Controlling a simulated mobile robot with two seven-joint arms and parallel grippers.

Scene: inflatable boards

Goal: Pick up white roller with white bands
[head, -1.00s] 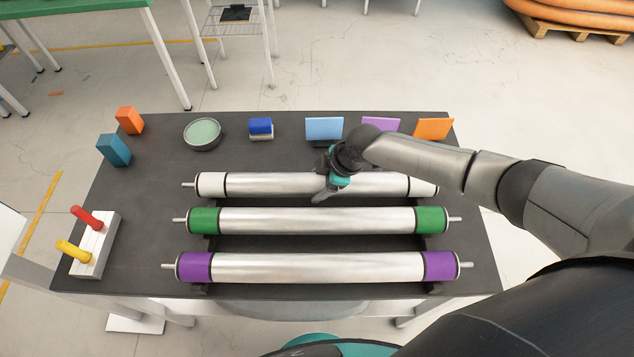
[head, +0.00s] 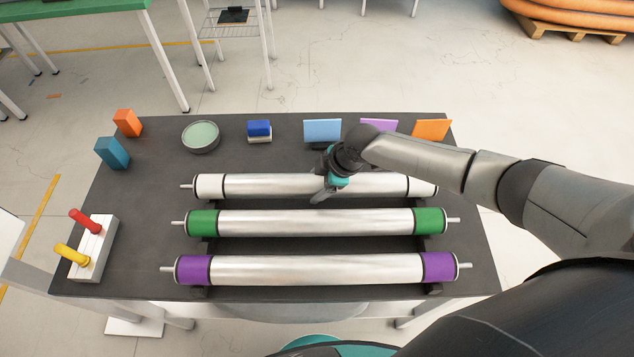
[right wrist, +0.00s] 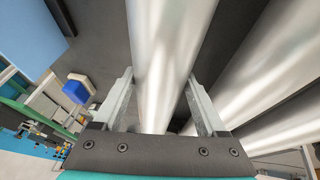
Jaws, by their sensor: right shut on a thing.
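The roller with white bands (head: 270,185) lies at the back of three rollers on the dark table, a white band at each end and a bare metal middle. My right gripper (head: 327,192) is over its middle from above, and its arm covers part of the right half. In the right wrist view, the two fingers of my right gripper (right wrist: 160,105) stand on either side of the roller's metal body (right wrist: 165,60), shut on it. The roller still appears at the level of its rests. My left gripper is not in view.
A green-banded roller (head: 315,222) and a purple-banded roller (head: 315,269) lie parallel in front. Behind stand blue (head: 322,130), purple (head: 379,125) and orange (head: 431,129) cards, a blue block (head: 260,128) and a round dish (head: 201,135). The table's left middle is clear.

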